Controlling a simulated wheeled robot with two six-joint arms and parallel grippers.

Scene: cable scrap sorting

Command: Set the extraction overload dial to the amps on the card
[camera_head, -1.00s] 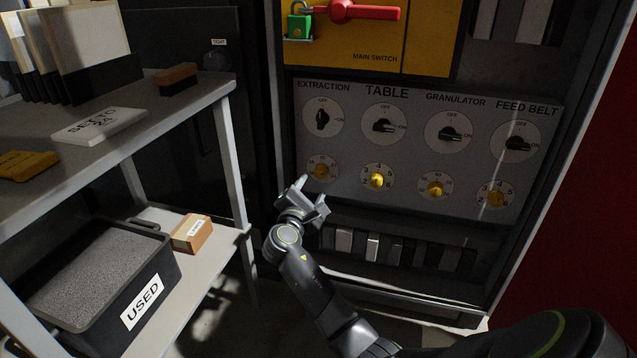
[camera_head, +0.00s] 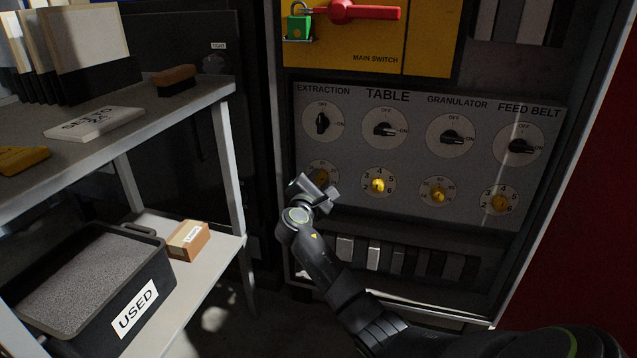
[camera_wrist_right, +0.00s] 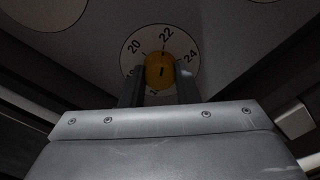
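The extraction overload dial (camera_head: 321,175) is a yellow knob on a white numbered disc, below the black EXTRACTION switch (camera_head: 323,123). My right gripper (camera_head: 318,188) is just in front of it and partly hides it. In the right wrist view the yellow knob (camera_wrist_right: 159,71) shows between my two spread fingertips (camera_wrist_right: 160,88), with 20, 22 and 24 around it. A small dark mark is on the knob. I cannot tell whether the fingers touch it. A white card (camera_head: 93,123) on the upper shelf reads SET TO, with digits resembling 24. My left gripper is not in view.
Other yellow dials, such as the table dial (camera_head: 378,186), sit to the right. A shelf (camera_head: 190,115) stands at left with a USED bin (camera_head: 150,285) and a small box (camera_head: 188,240). Above the panel is a red main switch handle (camera_head: 365,12) with a green padlock (camera_head: 299,27).

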